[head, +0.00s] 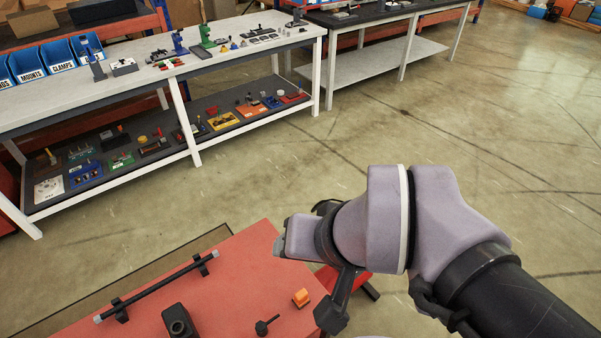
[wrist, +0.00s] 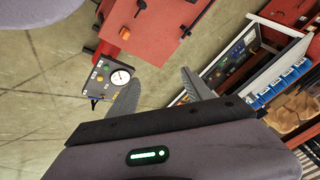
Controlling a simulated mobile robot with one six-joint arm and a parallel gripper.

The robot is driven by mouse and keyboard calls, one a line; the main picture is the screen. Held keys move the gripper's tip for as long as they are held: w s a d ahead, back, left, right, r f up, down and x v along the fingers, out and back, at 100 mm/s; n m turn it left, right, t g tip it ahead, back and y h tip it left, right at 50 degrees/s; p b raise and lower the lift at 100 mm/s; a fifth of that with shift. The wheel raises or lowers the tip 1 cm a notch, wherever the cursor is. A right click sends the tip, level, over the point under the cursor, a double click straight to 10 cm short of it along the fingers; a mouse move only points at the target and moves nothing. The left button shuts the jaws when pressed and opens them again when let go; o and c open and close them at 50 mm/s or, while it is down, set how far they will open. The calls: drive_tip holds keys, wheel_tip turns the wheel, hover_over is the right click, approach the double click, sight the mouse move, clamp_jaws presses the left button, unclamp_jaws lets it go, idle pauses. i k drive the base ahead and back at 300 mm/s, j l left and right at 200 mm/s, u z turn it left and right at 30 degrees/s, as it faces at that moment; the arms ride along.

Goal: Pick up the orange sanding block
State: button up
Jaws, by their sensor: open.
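The orange sanding block (head: 301,297) is a small orange block lying on the red table top (head: 240,285), near its right side. My gripper (head: 279,246) is above and beyond the table's far right corner, clear of the block. In the wrist view my gripper (wrist: 162,76) has its two grey fingers spread with nothing between them.
A dark knobbed part (head: 266,325) lies left of the block, and a black block with a hole (head: 179,321) is farther left. A black rod (head: 155,287) rests on two supports. A white workbench (head: 190,70) stands beyond open floor.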

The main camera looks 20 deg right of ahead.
sight(302, 299)
drive_tip(key=j+z, duration=0.3)
drive_tip(key=k+j+z, duration=0.15)
drive_tip(key=j+z, duration=0.15)
drive_tip(key=k+j+z, duration=0.15)
drive_tip(key=j+z, duration=0.15)
drive_tip(key=j, duration=0.1)
